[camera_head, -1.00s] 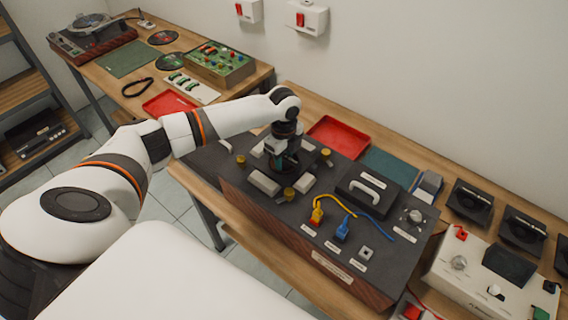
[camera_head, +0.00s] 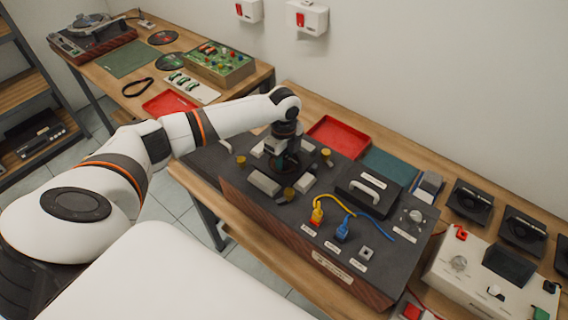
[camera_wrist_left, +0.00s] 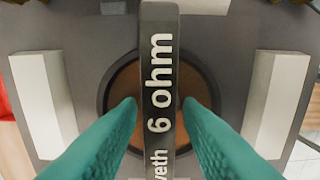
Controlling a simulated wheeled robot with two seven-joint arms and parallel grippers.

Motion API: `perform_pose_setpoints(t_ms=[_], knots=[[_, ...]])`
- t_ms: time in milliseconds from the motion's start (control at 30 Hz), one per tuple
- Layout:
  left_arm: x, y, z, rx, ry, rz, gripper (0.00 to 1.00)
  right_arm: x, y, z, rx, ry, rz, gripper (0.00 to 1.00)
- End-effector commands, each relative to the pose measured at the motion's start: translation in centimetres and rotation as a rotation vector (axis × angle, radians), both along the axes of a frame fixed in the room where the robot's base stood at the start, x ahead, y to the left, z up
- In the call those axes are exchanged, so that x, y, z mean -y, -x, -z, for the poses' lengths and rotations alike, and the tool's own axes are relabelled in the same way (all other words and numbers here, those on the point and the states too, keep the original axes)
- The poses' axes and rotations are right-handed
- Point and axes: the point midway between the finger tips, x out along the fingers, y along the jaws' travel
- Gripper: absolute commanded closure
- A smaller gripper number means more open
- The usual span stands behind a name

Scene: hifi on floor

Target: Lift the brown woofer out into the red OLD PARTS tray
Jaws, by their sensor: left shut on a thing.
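The brown woofer (camera_wrist_left: 123,84) sits in a dark ring in the left wrist view, with a dark grey bar (camera_wrist_left: 159,20) marked "6 ohm" across it. My left gripper (camera_wrist_left: 160,106) has its green fingers on both sides of this bar and is shut on it. In the head view the left gripper (camera_head: 286,165) points down over the hi-fi cabinet (camera_head: 300,215), and hides most of the woofer. A red tray (camera_head: 338,137) lies behind the cabinet. Another red tray (camera_head: 168,104) lies on the left table; I cannot read which is OLD PARTS. My right gripper is not in view.
Pale blocks (camera_head: 263,183) and yellow knobs (camera_head: 241,160) stand around the woofer. A black box with a white handle (camera_head: 367,186) and yellow and blue cables (camera_head: 345,211) are on the cabinet's right. Dark speaker units (camera_head: 471,202) stand along the wall.

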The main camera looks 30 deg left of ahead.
Motion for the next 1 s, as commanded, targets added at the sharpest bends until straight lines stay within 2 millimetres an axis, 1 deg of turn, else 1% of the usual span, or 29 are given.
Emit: perform_pose_setpoints(t_ms=[700,833,867,1000], knots=[[0.0,-0.1,-0.2,0.004,0.001,0.0,1.0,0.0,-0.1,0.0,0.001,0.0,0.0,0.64],[0.0,-0.1,-0.3,0.006,0.002,0.001,1.0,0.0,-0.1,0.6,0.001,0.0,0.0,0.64],[0.1,-0.1,-0.5,0.006,0.002,0.002,1.0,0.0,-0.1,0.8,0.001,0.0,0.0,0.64],[0.0,-0.2,-2.9,0.009,0.002,0.0,1.0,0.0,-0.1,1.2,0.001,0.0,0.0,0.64]])
